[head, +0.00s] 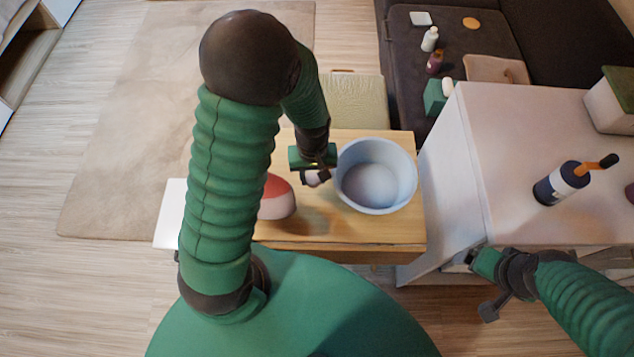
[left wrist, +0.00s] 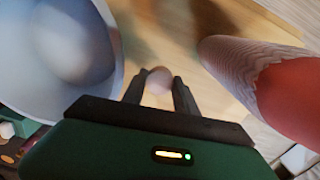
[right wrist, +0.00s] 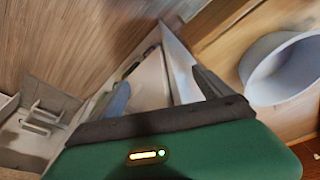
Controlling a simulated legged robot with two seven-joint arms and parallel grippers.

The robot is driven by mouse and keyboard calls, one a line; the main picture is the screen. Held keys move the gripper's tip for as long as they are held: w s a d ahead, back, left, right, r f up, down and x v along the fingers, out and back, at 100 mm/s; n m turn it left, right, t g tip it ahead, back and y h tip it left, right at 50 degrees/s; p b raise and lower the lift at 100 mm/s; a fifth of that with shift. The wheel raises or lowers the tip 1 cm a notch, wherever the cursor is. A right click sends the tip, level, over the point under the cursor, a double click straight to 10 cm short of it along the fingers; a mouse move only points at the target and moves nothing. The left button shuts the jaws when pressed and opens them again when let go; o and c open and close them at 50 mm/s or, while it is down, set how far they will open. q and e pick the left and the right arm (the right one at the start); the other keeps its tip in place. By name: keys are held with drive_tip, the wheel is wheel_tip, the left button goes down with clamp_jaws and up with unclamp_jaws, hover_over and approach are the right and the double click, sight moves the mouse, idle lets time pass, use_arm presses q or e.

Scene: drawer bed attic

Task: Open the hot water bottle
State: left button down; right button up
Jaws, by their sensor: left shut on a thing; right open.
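The hot water bottle (head: 278,200), red with a pale ribbed part, is on the wooden table (head: 340,228), partly hidden behind my left arm. It also shows at the right of the left wrist view (left wrist: 285,90). My left gripper (head: 317,178) is shut on a small pale pinkish round piece (left wrist: 158,80), which looks like a cap. This piece is held apart from the bottle, between it and the light blue bucket (head: 376,176). My right gripper (head: 466,258) is open beside the white cabinet's lower front edge, with nothing clearly held.
A dark sofa (head: 440,50) with small items is behind. The table's front strip is clear.

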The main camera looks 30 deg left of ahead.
sight(313, 184)
use_arm(q)
wheel_tip(313, 184, down, 5)
drive_tip(key=shift+r+b, duration=0.1)
drive_tip(key=shift+b, duration=0.4)
drive_tip(key=c, duration=0.9)
unclamp_jaws()
drive_tip(key=shift+c, duration=0.2)
